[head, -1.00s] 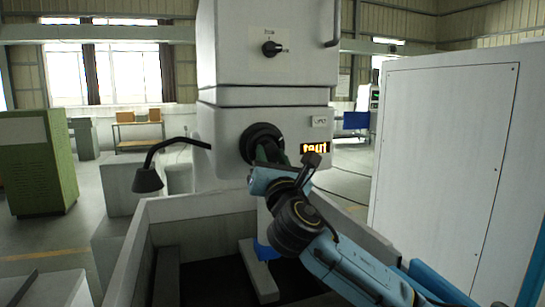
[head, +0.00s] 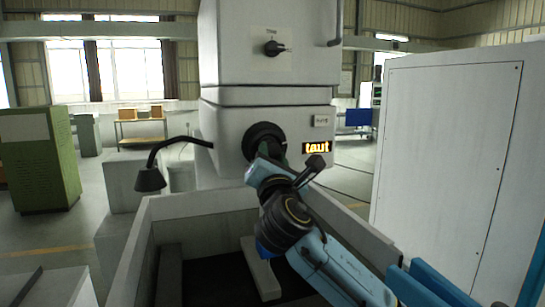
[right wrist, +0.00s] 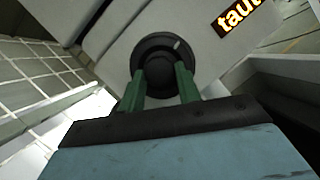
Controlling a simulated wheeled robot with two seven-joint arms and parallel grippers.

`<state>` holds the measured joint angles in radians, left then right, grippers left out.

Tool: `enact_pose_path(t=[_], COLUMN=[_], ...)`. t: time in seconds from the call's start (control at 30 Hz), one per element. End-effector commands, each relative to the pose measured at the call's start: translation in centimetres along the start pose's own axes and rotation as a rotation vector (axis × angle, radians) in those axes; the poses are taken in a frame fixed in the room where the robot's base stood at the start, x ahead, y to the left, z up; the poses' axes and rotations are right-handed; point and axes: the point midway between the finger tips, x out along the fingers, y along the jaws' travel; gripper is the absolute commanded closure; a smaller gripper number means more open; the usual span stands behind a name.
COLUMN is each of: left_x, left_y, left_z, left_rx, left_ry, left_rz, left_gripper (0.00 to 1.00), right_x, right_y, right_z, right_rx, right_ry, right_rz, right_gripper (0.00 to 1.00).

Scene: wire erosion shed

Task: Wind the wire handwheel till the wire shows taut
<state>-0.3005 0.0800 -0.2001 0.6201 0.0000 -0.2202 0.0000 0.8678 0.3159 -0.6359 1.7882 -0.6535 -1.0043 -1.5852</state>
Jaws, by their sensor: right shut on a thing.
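The black wire handwheel (head: 263,136) sits on the front of the white machine head. It also shows in the right wrist view (right wrist: 161,48), a dark round knob with a pale mark on its rim. My right gripper (right wrist: 160,84) has its two green fingers on either side of the knob and is shut on it. In the head view my right wrist hides the wheel's lower part. The small display (head: 317,147) right of the wheel reads "taut" in lit orange letters, also in the right wrist view (right wrist: 237,15), cut by the frame edge. My left gripper is not in view.
A rotary switch (head: 274,48) sits higher on the machine. A black lamp on a bent arm (head: 149,179) stands to the left. The grey-walled tank (head: 190,206) lies below the head. A large white cabinet (head: 447,150) stands at the right.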

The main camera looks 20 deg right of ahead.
Motion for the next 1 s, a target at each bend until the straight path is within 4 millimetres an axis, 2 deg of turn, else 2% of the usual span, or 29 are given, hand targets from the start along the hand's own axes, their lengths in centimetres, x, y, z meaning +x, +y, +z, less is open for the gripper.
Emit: enact_pose_path(t=[0.03,0.07,0.23,0.53,0.67,0.77,1.0], left_x=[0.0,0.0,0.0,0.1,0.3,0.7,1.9], left_y=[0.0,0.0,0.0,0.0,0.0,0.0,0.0], left_z=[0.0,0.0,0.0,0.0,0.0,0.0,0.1], left_rx=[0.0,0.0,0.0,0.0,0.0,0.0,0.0], left_ry=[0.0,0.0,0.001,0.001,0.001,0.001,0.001], left_rz=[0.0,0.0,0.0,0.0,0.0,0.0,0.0], left_gripper=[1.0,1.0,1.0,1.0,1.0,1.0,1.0], right_x=[0.0,0.0,0.0,-0.1,-1.2,-2.8,-8.0], right_y=[0.0,0.0,0.0,0.0,0.0,0.0,-0.1], right_z=[0.0,0.0,0.0,0.0,-0.1,-0.2,-0.2], right_rx=[-0.001,-0.001,-0.002,-0.001,0.0,0.0,0.001], right_ry=[0.0,0.0,0.0,0.0,0.0,0.001,0.002], right_rz=[-0.001,-0.001,-0.001,0.0,0.003,0.003,0.003], right_gripper=[0.9,0.66,0.45,0.45,0.45,0.45,0.45])
